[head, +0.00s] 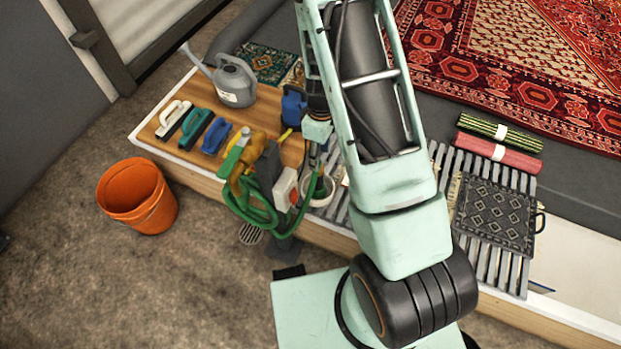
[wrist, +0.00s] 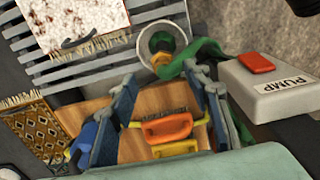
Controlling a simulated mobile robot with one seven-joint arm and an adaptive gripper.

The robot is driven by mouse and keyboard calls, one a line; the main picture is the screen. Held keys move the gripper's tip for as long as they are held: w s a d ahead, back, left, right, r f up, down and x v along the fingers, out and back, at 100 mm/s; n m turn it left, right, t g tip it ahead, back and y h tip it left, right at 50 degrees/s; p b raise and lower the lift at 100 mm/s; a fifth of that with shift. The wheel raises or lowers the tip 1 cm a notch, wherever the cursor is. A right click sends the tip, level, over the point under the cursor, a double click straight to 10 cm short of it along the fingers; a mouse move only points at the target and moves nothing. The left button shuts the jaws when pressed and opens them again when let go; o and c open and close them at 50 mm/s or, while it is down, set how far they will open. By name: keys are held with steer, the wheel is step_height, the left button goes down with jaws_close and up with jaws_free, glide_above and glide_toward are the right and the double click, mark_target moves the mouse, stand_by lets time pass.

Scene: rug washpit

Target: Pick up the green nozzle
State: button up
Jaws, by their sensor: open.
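A green piece with a yellow ring, which looks like the green nozzle (wrist: 163,42), sits inside a round white cup (wrist: 143,42) in the wrist view. In the head view the green piece (head: 319,187) shows in the white cup (head: 318,201), partly hidden by the hose. My gripper (wrist: 160,80) is open and empty. Its two fingers are spread and point toward the cup, with the cup beyond the fingertips in the picture. In the head view my arm partly hides the gripper, above the bench near the cup.
A green hose (head: 255,214) hangs beside a white pump box (wrist: 268,88) with a red button, close right of the cup in the wrist view. An orange brush (wrist: 167,128), other brushes and a grey watering can (head: 235,82) stand on the wooden bench. An orange bucket (head: 138,196) is on the floor.

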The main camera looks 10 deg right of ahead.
mark_target(318, 175)
steer(key=f+b, duration=0.1)
steer(key=f, duration=0.4)
steer(key=shift+a, duration=0.2)
steer(key=shift+s+d+f+b, duration=0.1)
steer(key=shift+f+b, duration=1.05)
steer(key=shift+f, duration=1.85)
steer(key=shift+c, duration=0.4)
jaws_close()
steer(key=shift+r, duration=0.1)
